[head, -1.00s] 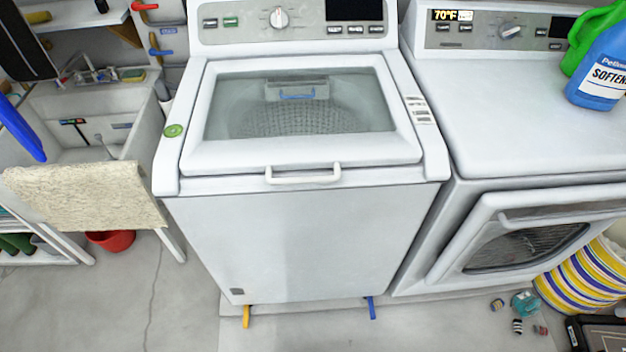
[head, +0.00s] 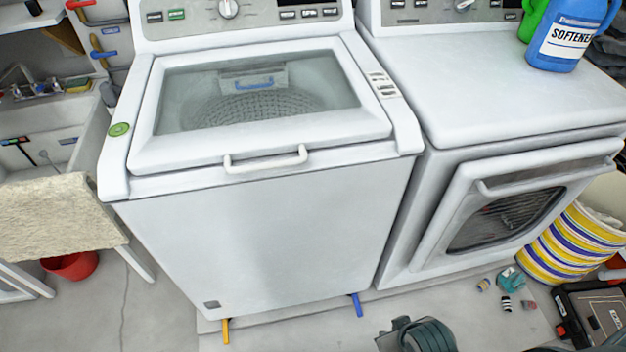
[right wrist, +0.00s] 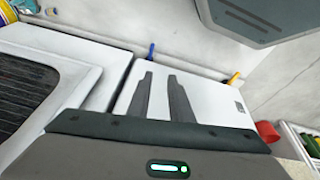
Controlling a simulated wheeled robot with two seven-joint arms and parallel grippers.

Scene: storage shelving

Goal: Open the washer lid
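The white top-load washer (head: 255,240) stands in the middle of the head view. Its lid (head: 262,146), a white frame around a clear window, lies shut, with the drum showing through. The white bar handle (head: 266,161) is at the lid's front edge. My dark right gripper (head: 400,335) is at the bottom of the head view, low in front of the washer and apart from the handle. In the right wrist view its two fingers (right wrist: 158,78) are apart with nothing between them, and the washer front (right wrist: 205,98) shows beyond. My left gripper is not in view.
A white dryer (head: 500,100) stands right of the washer, with a blue softener bottle (head: 565,40) on top. A striped basket (head: 570,245) and a dark case (head: 595,310) are at right. A sink (head: 50,130) with a beige towel (head: 55,215) is at left.

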